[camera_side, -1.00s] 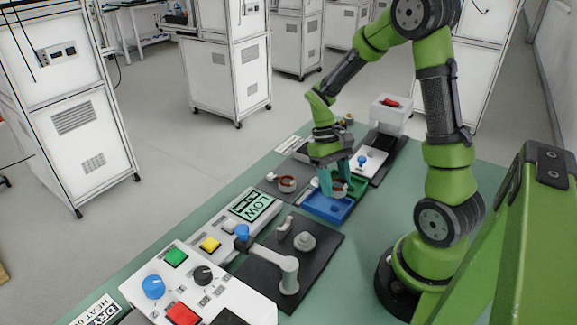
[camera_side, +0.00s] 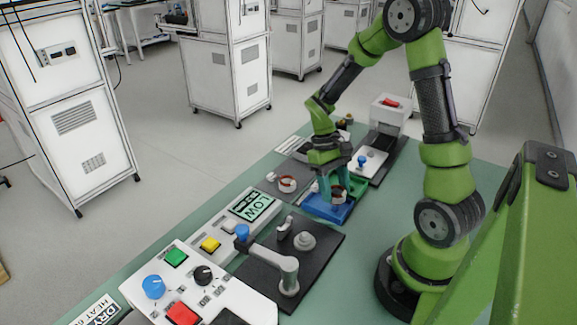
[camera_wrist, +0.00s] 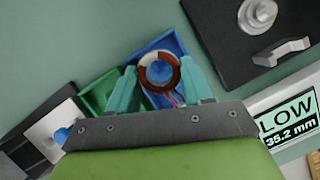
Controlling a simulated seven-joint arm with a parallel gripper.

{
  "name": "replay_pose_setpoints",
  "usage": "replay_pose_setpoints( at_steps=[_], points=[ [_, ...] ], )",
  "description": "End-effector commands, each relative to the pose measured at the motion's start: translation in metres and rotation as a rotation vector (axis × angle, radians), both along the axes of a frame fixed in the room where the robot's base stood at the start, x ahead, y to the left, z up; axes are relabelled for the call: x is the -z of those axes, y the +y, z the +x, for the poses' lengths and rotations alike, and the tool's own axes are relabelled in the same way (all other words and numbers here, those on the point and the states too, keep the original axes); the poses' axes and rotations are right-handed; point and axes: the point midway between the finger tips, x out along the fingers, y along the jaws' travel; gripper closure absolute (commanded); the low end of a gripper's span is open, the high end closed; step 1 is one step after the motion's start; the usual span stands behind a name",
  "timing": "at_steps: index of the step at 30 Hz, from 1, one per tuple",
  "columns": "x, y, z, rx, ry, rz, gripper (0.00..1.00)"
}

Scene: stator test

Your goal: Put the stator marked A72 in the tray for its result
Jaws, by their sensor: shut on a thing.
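A ring-shaped stator (camera_wrist: 176,65), brown and white with coloured leads, sits between the teal fingers of my gripper (camera_wrist: 159,80). My gripper is shut on it. No A72 mark is readable. In the side view the stator (camera_side: 338,196) is low over or inside the blue tray (camera_side: 325,212); I cannot tell whether it touches the floor. The wrist view shows the blue tray (camera_wrist: 172,43) behind and around the ring. The green tray (camera_wrist: 96,97) adjoins it and also shows in the side view (camera_side: 362,184). The display (camera_wrist: 288,118) reads LOW, 35.2 mm.
Another stator (camera_side: 287,184) lies on a dark mat left of the trays. A black plate with a round post and crank (camera_side: 290,265) stands nearer the camera. A control box (camera_side: 190,285) with buttons and knobs is at front left. A white unit with a blue knob (camera_side: 362,161) is beyond the trays.

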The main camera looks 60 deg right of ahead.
Motion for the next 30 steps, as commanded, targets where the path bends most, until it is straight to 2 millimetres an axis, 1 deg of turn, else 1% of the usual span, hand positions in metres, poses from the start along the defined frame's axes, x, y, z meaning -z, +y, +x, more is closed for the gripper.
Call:
replay_pose_setpoints(
  at_steps=[21, 30],
  points=[
    [0.019, 0.0, 0.0, 0.0, 0.001, 0.0, 0.9],
    [0.021, 0.0, 0.0, 0.001, 0.0, 0.0, 0.9]
  ],
)
